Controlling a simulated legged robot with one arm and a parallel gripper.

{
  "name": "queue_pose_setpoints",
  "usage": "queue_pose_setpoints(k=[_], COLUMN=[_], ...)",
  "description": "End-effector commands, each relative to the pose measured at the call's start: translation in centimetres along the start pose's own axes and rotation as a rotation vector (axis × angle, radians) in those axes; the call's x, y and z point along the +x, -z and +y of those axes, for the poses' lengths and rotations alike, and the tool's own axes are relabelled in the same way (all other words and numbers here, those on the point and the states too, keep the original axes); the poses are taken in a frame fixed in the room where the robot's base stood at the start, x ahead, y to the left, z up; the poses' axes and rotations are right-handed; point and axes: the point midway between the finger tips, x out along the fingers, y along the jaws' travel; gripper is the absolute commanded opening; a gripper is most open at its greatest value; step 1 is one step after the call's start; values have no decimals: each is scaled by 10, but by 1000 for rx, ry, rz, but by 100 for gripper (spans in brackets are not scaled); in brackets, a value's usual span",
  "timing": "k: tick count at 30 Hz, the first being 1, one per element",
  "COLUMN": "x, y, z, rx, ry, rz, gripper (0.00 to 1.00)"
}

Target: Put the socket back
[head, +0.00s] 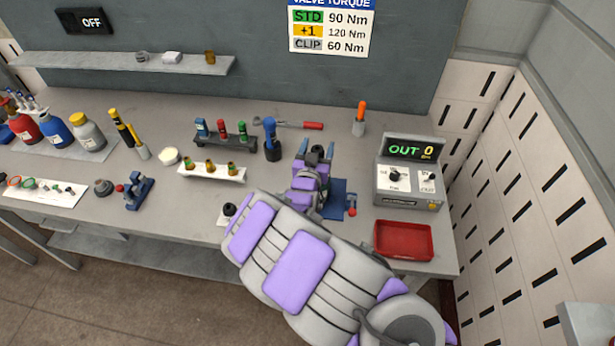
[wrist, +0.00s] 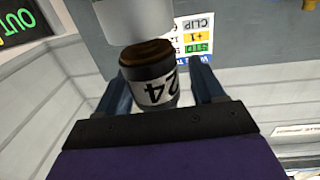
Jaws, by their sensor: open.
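A dark socket (wrist: 150,88) with a white label reading 24 shows in the wrist view, between the two fingers of my gripper (wrist: 158,70). The fingers are apart, and a gap shows on the socket's right side. A pale grey cylinder (wrist: 138,18) meets or overlaps the socket's brown-rimmed end. In the head view my gripper (head: 317,155) is over the bench, left of the grey display box; my arm hides much of what is below it. A black rack (head: 238,142) at the middle back holds blue, red and green-topped pieces.
A white rack (head: 228,176) with brass pieces stands left of my arm. A dark blue-topped holder (head: 272,152) is close to my gripper's left. The display box (head: 408,185) reads OUT 0. A red tray (head: 403,254) lies at the right front. A red-handled wrench (head: 300,125) lies behind.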

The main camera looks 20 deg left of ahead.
Motion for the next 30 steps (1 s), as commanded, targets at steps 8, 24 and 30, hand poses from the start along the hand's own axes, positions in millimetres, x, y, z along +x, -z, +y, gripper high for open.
queue_pose_setpoints(k=[8, 24, 30], x=[-38, -112, -139], y=[-6, -10, -11], z=[-2, -1, -2], rx=[-5, -2, 0], ry=[4, 4, 5], rz=[-2, -1, -1], gripper=[68, 68, 68])
